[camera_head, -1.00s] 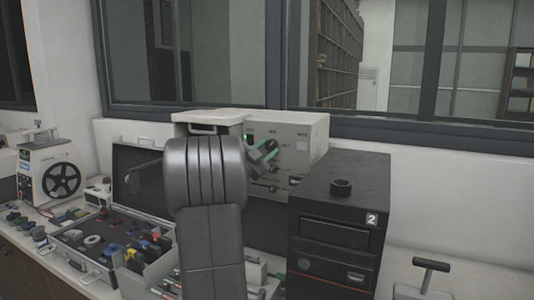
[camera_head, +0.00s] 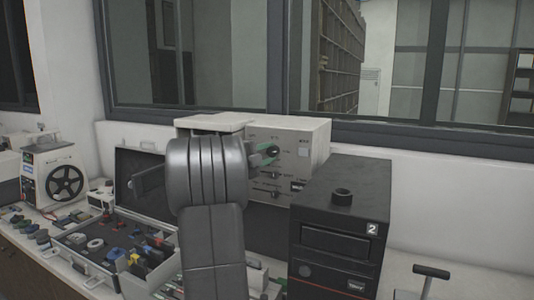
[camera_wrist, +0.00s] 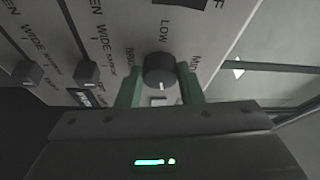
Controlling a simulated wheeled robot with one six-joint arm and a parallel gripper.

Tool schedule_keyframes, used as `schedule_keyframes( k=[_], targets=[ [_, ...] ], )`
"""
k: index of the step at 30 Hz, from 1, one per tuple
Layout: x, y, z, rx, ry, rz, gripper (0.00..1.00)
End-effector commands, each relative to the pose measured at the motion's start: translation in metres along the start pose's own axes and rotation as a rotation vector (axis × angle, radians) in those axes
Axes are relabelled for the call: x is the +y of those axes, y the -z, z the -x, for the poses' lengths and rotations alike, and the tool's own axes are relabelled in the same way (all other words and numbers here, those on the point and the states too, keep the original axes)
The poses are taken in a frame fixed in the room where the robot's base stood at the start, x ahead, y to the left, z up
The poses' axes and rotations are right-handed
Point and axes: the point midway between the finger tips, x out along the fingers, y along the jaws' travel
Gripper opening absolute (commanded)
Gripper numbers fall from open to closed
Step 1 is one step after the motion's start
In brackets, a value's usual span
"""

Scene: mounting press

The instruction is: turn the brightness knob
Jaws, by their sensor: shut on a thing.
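The beige control box (camera_head: 313,133) stands by the window, its front panel carrying knobs and sliders. In the wrist view a round dark knob with a white mark (camera_wrist: 159,70) sits between the two green fingers of my gripper (camera_wrist: 160,88). Panel print beside it reads LOW and what looks like BRIGHT, partly covered. My gripper is shut on this knob, one finger on each side. In the head view my gripper (camera_head: 267,150) is at the panel's upper part, and my arm hides the panel's left side.
A black unit marked 2 (camera_head: 340,225) stands close to the right of the box. An open case with small parts (camera_head: 85,268) lies at the left. Two square slider knobs (camera_wrist: 88,73) lie left of the gripper in the wrist view.

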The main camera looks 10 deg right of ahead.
Motion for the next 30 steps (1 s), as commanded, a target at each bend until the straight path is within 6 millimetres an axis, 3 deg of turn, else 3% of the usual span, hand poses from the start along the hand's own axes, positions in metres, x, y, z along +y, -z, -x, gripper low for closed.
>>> schedule_keyframes(
  k=[17,18,21,30],
  targets=[
    [0.0006,0.0000,0.0000,0.000,-0.014,-0.030,0.11],
    [0.0006,0.0001,0.0000,0.000,-0.014,-0.030,0.40],
    [0.0005,0.0001,0.0000,0.000,-0.013,-0.030,0.56],
    [0.0002,-0.0001,0.0018,0.000,-0.012,-0.029,0.56]
  ],
)
